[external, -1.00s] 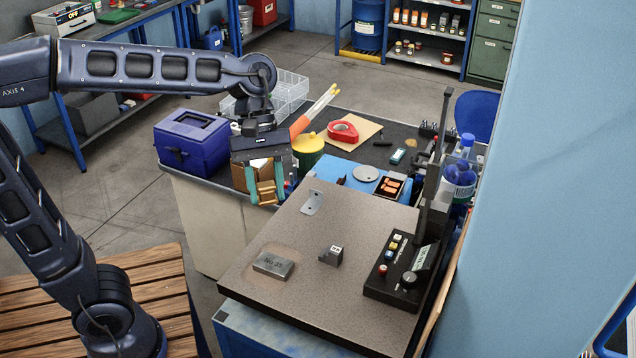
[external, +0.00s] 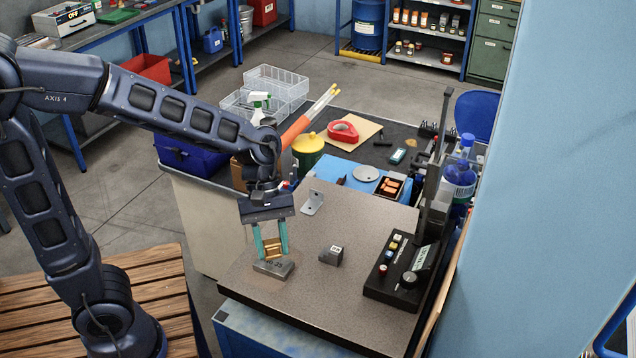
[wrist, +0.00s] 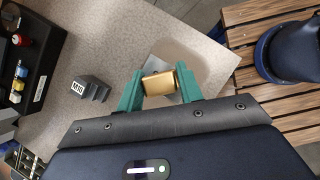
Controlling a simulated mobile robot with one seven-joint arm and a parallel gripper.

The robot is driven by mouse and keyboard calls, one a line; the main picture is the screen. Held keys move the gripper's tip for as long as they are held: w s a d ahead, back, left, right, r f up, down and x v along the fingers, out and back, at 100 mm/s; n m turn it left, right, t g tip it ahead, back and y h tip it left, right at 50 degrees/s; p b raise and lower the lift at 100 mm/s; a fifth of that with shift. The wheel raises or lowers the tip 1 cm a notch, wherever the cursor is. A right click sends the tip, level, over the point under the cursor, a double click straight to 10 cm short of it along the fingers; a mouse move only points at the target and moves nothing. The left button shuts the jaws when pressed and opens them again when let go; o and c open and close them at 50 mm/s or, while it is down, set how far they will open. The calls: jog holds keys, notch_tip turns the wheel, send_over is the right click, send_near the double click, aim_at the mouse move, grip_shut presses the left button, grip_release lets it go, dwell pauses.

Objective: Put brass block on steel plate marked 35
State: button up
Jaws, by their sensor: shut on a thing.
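The brass block (external: 272,249) is between the teal fingers of my gripper (external: 271,247), which is shut on it. The block also shows between the fingertips in the wrist view (wrist: 159,85). The steel plate (external: 273,269) is a flat grey slab on the speckled bench top, its marking partly covered by the block and fingers. The block is right over the plate; I cannot tell whether it touches. In the wrist view the plate (wrist: 184,94) shows only in part behind the block.
A small grey marked block (external: 331,256) stands right of the plate. A black control box (external: 395,285) with buttons and a column is farther right. A bent metal bracket (external: 312,203) sits behind. The speckled bench top (external: 310,300) is clear in front.

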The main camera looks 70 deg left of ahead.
jog(key=shift+f, duration=1.05)
jog(key=shift+f, duration=0.1)
jog(key=o, duration=1.2)
jog(key=v, duration=1.2)
jog(key=s+d+m+t+y, duration=0.3)
jog(key=s+m+t+y, duration=0.2)
jog(key=s+m, duration=1)
jog(key=shift+s+m+y, duration=0.3)
jog(key=shift+m+y, duration=0.2)
jog(key=shift+m, duration=0.7)
